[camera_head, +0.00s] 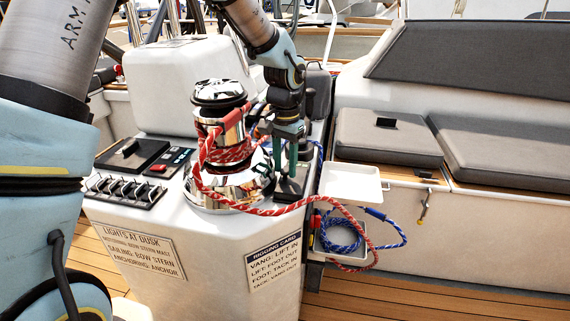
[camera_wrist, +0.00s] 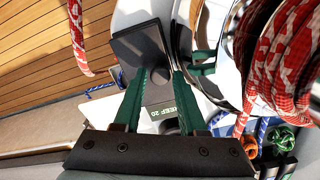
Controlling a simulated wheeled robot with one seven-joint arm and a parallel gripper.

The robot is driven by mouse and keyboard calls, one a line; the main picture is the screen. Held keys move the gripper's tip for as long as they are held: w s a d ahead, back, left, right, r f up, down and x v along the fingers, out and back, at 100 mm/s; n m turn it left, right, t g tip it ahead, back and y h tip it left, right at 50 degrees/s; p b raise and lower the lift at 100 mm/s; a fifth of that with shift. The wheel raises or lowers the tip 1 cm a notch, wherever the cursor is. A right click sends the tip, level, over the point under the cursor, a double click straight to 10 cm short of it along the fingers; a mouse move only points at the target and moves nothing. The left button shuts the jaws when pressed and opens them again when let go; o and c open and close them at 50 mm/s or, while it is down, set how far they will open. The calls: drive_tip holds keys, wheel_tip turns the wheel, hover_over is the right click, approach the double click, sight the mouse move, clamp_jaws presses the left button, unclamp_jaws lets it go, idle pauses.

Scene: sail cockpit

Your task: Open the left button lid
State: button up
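My gripper (camera_wrist: 160,76) points down beside the chrome winch, its two green fingers apart with nothing seen held between them. It also shows in the head view (camera_head: 288,172), close to the right side of the winch. A dark square flap that looks like a button lid (camera_wrist: 138,45) lies just beyond the fingertips in the wrist view. Whether it is raised or flat, and whether it is the left one, I cannot tell. In the head view the gripper mostly hides this spot.
The chrome winch (camera_head: 228,185) with red-and-white rope (camera_head: 205,165) stands close beside my gripper. A switch panel (camera_head: 125,190) is at the left, grey cushions (camera_head: 385,140) at the right.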

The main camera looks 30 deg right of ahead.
clamp_jaws()
idle(1.2)
